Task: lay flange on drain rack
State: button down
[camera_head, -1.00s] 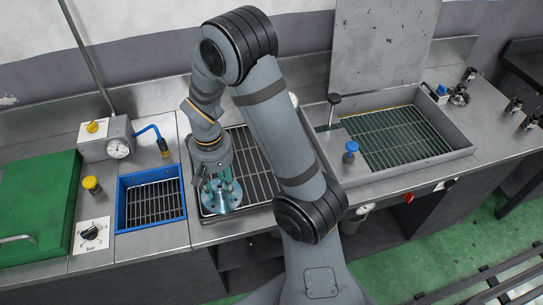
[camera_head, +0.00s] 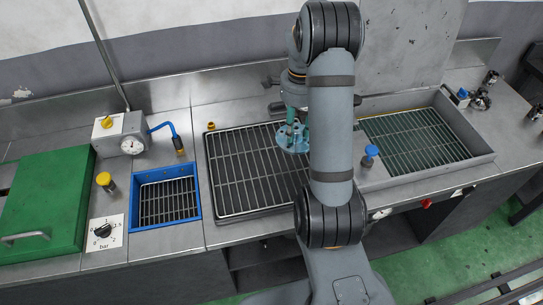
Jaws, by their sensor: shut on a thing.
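My gripper (camera_head: 291,116) is shut on the flange (camera_head: 291,142), a round blue-grey metal disc with several upright studs. It holds the flange level near the right side of a wide wire rack (camera_head: 240,172) in a dark tray at mid-bench, probably the drain rack. The flange looks above the rack, but the height gap is hard to tell. My arm hides the right end of the rack and part of the flange.
A sink with a green-tinted grate (camera_head: 410,140) is on the right, a blue-topped knob (camera_head: 371,152) at its near edge. A small blue basin (camera_head: 167,198), a gauge box (camera_head: 121,136) and a green lid (camera_head: 47,200) are on the left. The left part of the wire rack is clear.

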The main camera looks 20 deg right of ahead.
jog(key=a+f, duration=0.1)
jog(key=a, duration=0.1)
jog(key=s+a+f, duration=0.1)
jog(key=a, duration=0.1)
jog(key=a+f+p, duration=0.1)
jog(key=a, duration=0.1)
jog(key=shift+s+a+f, duration=0.2)
jog(key=shift+a+f, duration=0.05)
jog(key=shift+f, duration=0.1)
jog(key=shift+s+a+f, duration=0.1)
jog(key=shift+a+f, duration=0.25)
jog(key=shift+f, duration=0.05)
jog(key=shift+f+p, duration=0.75)
jog(key=shift+f, duration=1.15)
jog(key=shift+f, duration=0.1)
jog(key=c, duration=1.2)
grip_release()
notch_tip(320, 180, up, 12)
jog(key=b, duration=0.1)
